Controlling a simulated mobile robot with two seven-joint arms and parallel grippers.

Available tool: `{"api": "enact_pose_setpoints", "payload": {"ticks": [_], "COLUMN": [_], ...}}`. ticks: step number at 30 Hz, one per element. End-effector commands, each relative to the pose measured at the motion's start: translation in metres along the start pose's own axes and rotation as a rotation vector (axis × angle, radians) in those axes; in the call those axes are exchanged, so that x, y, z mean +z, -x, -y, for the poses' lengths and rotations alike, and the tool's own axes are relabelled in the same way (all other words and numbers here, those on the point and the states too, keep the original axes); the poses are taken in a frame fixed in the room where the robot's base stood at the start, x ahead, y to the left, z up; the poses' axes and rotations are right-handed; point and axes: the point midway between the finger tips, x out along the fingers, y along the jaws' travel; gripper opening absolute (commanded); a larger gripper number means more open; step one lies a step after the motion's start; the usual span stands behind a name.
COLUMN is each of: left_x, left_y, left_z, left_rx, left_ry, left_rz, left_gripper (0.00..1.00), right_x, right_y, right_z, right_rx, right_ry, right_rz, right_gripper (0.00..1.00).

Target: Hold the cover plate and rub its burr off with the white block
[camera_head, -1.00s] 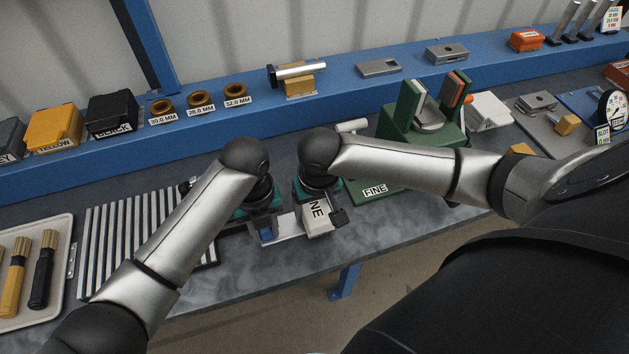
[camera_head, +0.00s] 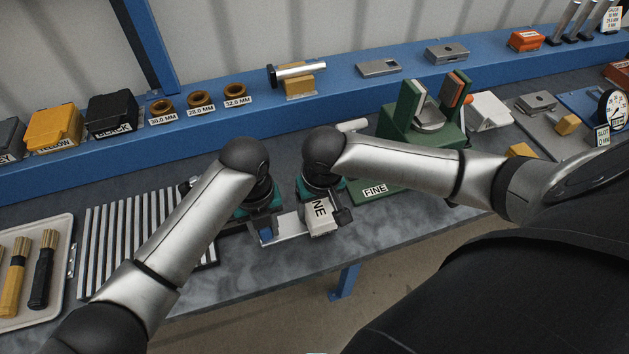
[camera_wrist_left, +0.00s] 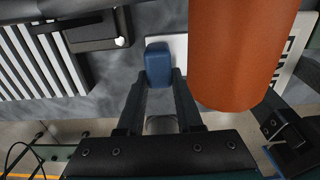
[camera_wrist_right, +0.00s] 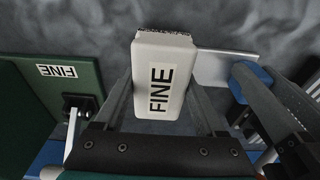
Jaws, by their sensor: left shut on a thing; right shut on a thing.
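The cover plate (camera_head: 291,226) is a flat pale metal piece. My left gripper (camera_head: 264,234) is shut on its left end, above the bench's front part. In the right wrist view the plate (camera_wrist_right: 222,68) reaches from the left gripper's blue-tipped fingers to the block. My right gripper (camera_head: 322,206) is shut on the white block (camera_head: 319,222), labelled FINE, at the plate's right end. The block fills the middle of the right wrist view (camera_wrist_right: 160,80), with a dark rough far edge. I cannot tell whether block and plate touch. The burr is not discernible.
A slatted rack (camera_head: 130,232) lies left of my grippers, beside a tray (camera_head: 62,262) of handled tools. A green fixture (camera_head: 398,122) and a green FINE-labelled holder (camera_head: 378,190) stand to the right. A large orange cylinder (camera_wrist_left: 238,50) blocks part of the left wrist view.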

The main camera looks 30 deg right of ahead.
Motion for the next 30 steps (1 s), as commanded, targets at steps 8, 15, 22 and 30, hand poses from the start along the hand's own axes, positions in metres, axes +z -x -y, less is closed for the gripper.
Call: {"api": "enact_pose_setpoints", "payload": {"ticks": [8, 15, 22, 30], "left_x": [-0.003, -0.003, -0.003, -0.003], "left_y": [-0.004, -0.004, -0.004, -0.004], "left_z": [-0.001, -0.001, -0.001, -0.001], "left_rx": [0.004, 0.004, 0.004, 0.004], "left_ry": [0.001, 0.0, 0.0, 0.0], "left_rz": [-0.01, -0.01, -0.01, -0.01], "left_gripper": [0.0, 0.0, 0.0, 0.0], "right_x": [0.001, 0.0, 0.0, 0.0], "right_y": [-0.004, -0.004, -0.004, -0.001], "right_z": [-0.026, -0.027, -0.027, -0.027], "right_rx": [0.004, 0.001, 0.001, 0.002], "right_ry": [-0.002, -0.001, -0.001, -0.001], "right_rz": [0.001, -0.001, -0.001, 0.0], "right_gripper": [0.14, 0.14, 0.14, 0.14]}}
